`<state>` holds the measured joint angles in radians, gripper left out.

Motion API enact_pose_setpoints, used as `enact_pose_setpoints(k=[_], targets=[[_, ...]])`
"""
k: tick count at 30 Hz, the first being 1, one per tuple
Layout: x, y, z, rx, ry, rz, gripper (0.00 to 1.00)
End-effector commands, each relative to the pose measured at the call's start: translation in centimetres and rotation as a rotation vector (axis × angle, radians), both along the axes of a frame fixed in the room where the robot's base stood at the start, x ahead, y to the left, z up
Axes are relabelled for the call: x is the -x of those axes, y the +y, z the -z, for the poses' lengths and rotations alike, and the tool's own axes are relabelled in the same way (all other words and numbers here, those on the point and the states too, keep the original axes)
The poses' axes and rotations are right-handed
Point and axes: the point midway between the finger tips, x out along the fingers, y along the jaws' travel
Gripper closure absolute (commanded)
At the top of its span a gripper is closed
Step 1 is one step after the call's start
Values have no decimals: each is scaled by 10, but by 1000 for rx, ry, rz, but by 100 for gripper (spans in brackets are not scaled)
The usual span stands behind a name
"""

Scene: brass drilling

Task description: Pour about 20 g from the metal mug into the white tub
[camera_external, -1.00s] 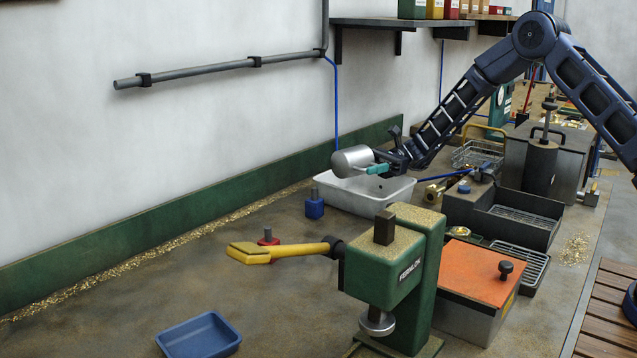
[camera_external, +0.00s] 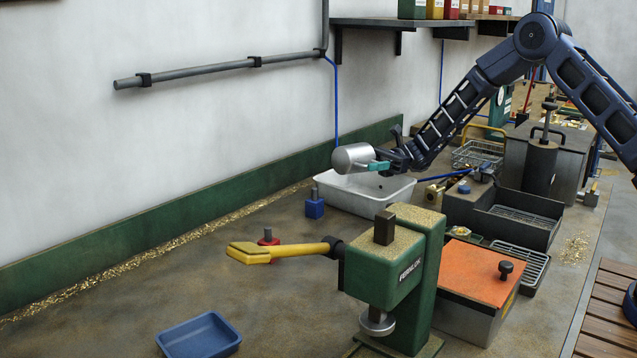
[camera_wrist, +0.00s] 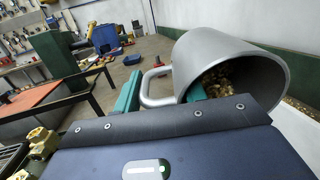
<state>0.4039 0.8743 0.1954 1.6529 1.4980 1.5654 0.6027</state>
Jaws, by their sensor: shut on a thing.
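The metal mug (camera_external: 351,158) is a silver cylinder held above the white tub (camera_external: 352,198), near the tub's left back part. It is tipped well over toward its side. In the wrist view the mug (camera_wrist: 215,55) shows its open mouth, with brass-coloured chips inside near the lower wall. My gripper (camera_external: 378,166) has teal fingers and is shut on the mug at its handle side. A few small dark specks show in the tub; most of its floor is hidden. I cannot see any chips falling.
A blue block (camera_external: 314,207) is left of the tub. A black drip tray (camera_external: 515,222) and an orange-topped box (camera_external: 483,275) lie right. A blue tray (camera_external: 199,336) is at the front left.

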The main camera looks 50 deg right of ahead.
Motion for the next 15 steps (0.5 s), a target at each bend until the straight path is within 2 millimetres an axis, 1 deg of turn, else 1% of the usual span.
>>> enact_pose_setpoints(k=[15], targets=[[0,-1,-5,-32,-8,-1,96]])
